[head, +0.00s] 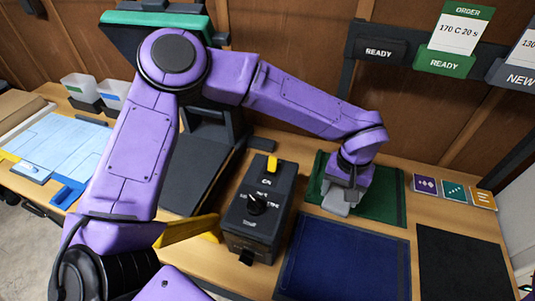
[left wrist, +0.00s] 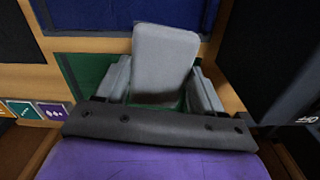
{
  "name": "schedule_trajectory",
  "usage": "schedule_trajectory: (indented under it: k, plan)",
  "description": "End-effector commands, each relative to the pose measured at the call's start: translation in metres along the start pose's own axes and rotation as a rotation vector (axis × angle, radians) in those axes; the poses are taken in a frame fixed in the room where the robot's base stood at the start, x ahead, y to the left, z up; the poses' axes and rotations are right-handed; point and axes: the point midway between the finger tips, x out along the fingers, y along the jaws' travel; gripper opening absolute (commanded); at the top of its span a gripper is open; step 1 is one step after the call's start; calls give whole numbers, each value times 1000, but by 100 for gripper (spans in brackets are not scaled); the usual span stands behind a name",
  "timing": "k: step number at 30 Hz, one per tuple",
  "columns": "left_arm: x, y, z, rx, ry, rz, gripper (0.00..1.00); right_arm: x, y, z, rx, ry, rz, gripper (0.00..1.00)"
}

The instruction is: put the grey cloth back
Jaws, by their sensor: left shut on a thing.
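The grey cloth (head: 335,209) looks like a folded pad and sits between the fingers of my left gripper (head: 345,193). In the left wrist view the cloth (left wrist: 165,52) stands out past both fingers of the gripper (left wrist: 166,88), which is shut on it. The gripper points down over the green mat (head: 385,204), near the mat's front left part. I cannot tell whether the cloth touches the mat. My right gripper is not in view.
A black control box (head: 258,215) with a dial and yellow switch stands left of the green mat. A blue mat (head: 345,262) and a black mat (head: 462,265) lie in front. Small coloured cards (head: 454,191) lie to the right. A wooden wall with signs (head: 445,62) stands behind.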

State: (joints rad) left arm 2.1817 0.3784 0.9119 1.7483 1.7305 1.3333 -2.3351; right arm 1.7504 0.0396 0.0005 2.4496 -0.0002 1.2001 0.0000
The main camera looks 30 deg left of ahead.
Motion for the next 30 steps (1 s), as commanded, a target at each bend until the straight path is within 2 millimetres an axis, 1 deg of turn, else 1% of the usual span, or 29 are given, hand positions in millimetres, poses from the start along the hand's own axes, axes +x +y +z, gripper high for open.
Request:
schedule_trajectory:
  k: [2, 5, 6, 8, 9, 15, 20, 21, 23, 24, 27, 29, 30]
  plan:
    - [-1, -9, -10, -178, 1, 3, 40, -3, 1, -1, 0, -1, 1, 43]
    - [1, -26, -26, -510, 1, 7, 40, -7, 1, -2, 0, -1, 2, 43]
    - [2, -34, -33, -656, 1, 9, 40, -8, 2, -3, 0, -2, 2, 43]
    - [3, -46, -43, -871, 1, 11, 40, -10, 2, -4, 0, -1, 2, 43]
    - [4, -54, -49, -1009, 2, 13, 40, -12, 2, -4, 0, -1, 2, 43]
    - [5, -89, -76, -1646, -1, 17, 40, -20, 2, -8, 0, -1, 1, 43]
    - [4, -120, -94, -2143, -5, 11, 40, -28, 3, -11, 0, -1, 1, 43]
    - [3, -129, -98, -2275, -5, 8, 40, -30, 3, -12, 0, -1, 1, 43]
    - [2, -143, -104, -2481, -6, 5, 40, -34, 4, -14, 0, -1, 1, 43]
    - [1, -153, -108, -2619, -5, 3, 40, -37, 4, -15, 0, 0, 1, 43]
    - [0, -175, -117, -2936, -2, 0, 40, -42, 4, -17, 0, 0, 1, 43]
    - [0, -184, -120, -3074, -1, -2, 40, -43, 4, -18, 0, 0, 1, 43]
    - [0, -189, -122, 3141, 0, 1, 40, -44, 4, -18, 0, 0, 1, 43]
